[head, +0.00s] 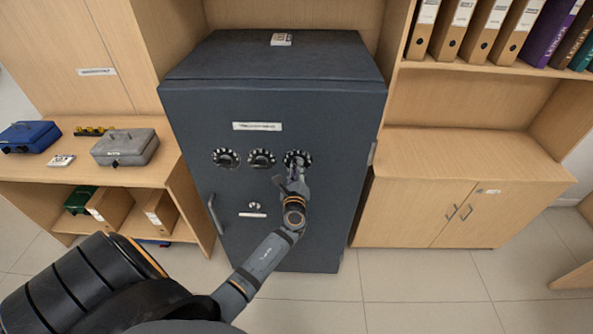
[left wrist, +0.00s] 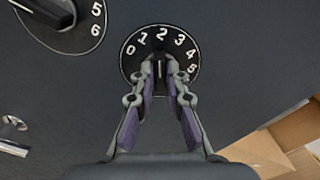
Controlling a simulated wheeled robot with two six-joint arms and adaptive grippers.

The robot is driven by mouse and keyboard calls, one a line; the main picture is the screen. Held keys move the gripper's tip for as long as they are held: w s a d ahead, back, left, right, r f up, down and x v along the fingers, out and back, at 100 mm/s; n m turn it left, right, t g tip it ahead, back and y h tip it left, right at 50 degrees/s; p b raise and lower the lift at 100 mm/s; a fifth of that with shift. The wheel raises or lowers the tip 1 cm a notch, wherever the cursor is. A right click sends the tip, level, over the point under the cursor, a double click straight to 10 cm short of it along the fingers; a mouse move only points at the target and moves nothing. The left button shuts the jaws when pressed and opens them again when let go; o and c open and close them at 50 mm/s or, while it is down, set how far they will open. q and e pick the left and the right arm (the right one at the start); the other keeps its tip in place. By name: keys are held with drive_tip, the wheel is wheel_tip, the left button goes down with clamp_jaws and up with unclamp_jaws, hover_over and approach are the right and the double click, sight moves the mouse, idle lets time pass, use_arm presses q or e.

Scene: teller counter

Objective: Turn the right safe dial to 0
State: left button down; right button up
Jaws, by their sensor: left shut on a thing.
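The right safe dial (head: 298,156) is the rightmost of three black dials on the dark grey safe (head: 290,120). In the left wrist view the right dial (left wrist: 150,46) shows white digits 0 to 5, with 0 at left and 2 near the top. My left gripper (head: 295,178) reaches the dial from below. In the left wrist view its fingertips (left wrist: 160,75) are closed on the dial's black knob (left wrist: 160,68). A light mark on the knob points up, close to 2. The fingers hide the dial's lower part. My right gripper is in neither view.
The middle dial (head: 261,158) and left dial (head: 226,158) sit beside it. Below are a small keyhole (head: 255,205) and a door handle (head: 214,214). A shelf with cash boxes (head: 124,147) stands left, a wooden cabinet (head: 455,212) right.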

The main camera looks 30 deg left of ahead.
use_arm(q)
drive_tip(key=shift+s+a+f+n+b, duration=0.1)
drive_tip(key=shift+f+n+b, duration=0.1)
drive_tip(key=shift+n+b, duration=2.45)
drive_tip(key=shift+f+n+b, duration=0.15)
drive_tip(key=shift+n+b, duration=2.3)
drive_tip(key=shift+n, duration=0.4)
drive_tip(key=c, duration=1.4)
unclamp_jaws()
drive_tip(key=shift+r, duration=0.1)
drive_tip(key=shift+o, duration=0.2)
